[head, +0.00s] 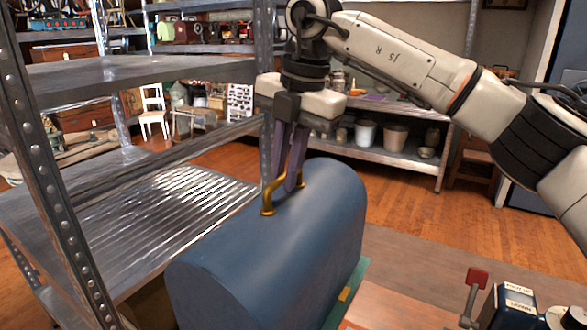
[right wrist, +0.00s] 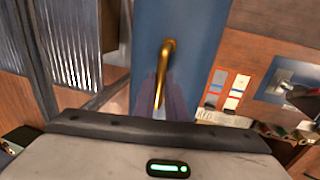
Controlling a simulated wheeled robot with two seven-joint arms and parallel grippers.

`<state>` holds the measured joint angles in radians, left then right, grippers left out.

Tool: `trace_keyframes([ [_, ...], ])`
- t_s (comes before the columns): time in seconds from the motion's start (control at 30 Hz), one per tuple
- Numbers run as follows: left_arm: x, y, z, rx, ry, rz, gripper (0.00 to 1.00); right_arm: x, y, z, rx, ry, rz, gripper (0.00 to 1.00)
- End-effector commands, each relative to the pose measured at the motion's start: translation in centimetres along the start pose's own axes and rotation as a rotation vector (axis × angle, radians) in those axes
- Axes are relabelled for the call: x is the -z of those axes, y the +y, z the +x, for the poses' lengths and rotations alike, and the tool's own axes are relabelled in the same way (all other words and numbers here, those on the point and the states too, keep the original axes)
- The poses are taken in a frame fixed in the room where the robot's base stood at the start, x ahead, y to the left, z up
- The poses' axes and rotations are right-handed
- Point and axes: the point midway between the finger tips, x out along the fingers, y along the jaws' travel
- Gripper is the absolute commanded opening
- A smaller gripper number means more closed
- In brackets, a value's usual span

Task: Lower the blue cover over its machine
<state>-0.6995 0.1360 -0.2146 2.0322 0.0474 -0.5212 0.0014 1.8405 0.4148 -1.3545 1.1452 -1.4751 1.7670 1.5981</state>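The blue cover (head: 270,250) is a long, round-topped hood with a brass handle (head: 268,200) on top. It stands in the lower middle of the head view, and its lower edge is partly out of frame. My right gripper (head: 292,187) points down at the handle, its purple fingers closed around the brass bar. In the right wrist view the handle (right wrist: 168,52) runs down between the two fingers, above the blue cover (right wrist: 197,25). Whatever is under the cover is hidden, so I cannot tell how far it sits over a machine. My left gripper is not in view.
A metal shelf rack (head: 60,130) stands close on the left of the cover. A green edge (head: 347,292) shows at the cover's right side. A device with a red-topped lever (head: 477,277) is at the lower right. Wooden floor lies behind, before shelves with pots.

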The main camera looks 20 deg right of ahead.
Motion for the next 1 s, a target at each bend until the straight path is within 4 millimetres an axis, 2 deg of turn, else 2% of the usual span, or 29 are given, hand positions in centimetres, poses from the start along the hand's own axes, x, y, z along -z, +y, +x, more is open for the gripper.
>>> trace_keyframes([
  [0.47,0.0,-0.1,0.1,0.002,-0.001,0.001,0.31,0.0,0.2,-0.4,-0.010,-0.002,-0.001,0.00],
  [1.0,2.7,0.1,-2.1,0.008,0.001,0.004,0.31,0.0,1.1,-4.8,-0.009,-0.001,-0.001,0.00],
])
